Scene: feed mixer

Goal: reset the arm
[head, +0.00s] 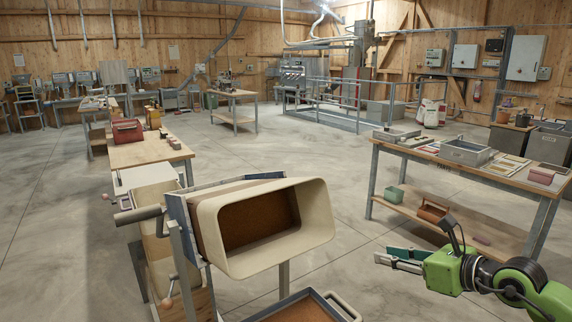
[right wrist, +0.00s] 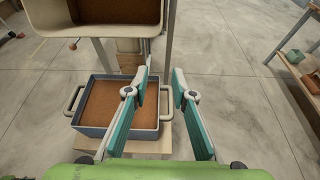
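My right gripper (head: 384,257) is at the lower right of the head view, on my green and black arm. In the right wrist view its two teal-padded fingers (right wrist: 160,82) stand apart with a gap between them, and nothing is held. A cream feed mixer hopper (head: 212,238) with brown feed inside is to the left of the gripper. A blue-grey tray (right wrist: 88,129) with two handles and brown feed lies below the hopper. In the wrist view the left finger overlaps the tray's right side. My left gripper is not seen.
A workbench (head: 378,176) stands behind the right gripper, with a grey bin (head: 465,152) and flat items on top. Its lower shelf (head: 411,211) holds a green box (head: 394,194) and an orange-brown carrier (head: 432,210). Concrete floor (head: 330,262) is clear between hopper and bench.

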